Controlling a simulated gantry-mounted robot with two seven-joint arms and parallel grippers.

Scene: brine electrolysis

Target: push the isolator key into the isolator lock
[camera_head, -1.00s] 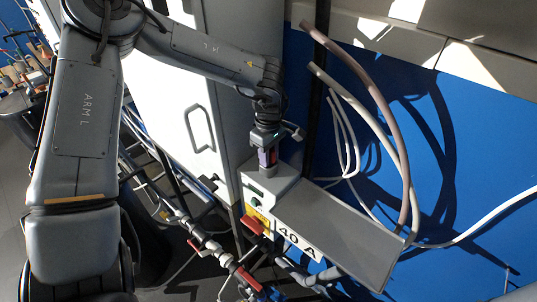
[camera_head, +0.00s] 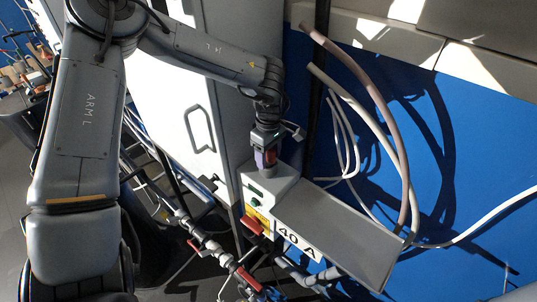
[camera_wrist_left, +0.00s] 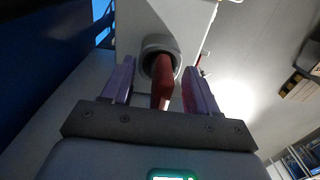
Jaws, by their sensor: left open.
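The red isolator key (camera_wrist_left: 162,80) stands in the round grey collar of the isolator lock (camera_wrist_left: 150,45) in the left wrist view. How deep it sits is hidden. My left gripper (camera_wrist_left: 160,85) is open, with one purple finger on each side of the key and visible gaps between. In the head view my left gripper (camera_head: 266,160) points down at the top of the grey isolator box, and some red of the key (camera_head: 271,156) shows beside a purple finger. The lock itself is hidden there. My right gripper is not in view.
The grey box labelled 40 A (camera_head: 335,225) extends right from below the gripper. Loose hoses (camera_head: 385,110) arch over it before the blue wall. A white cabinet with a handle (camera_head: 200,130) stands left. Pipes with red valve handles (camera_head: 248,277) run below.

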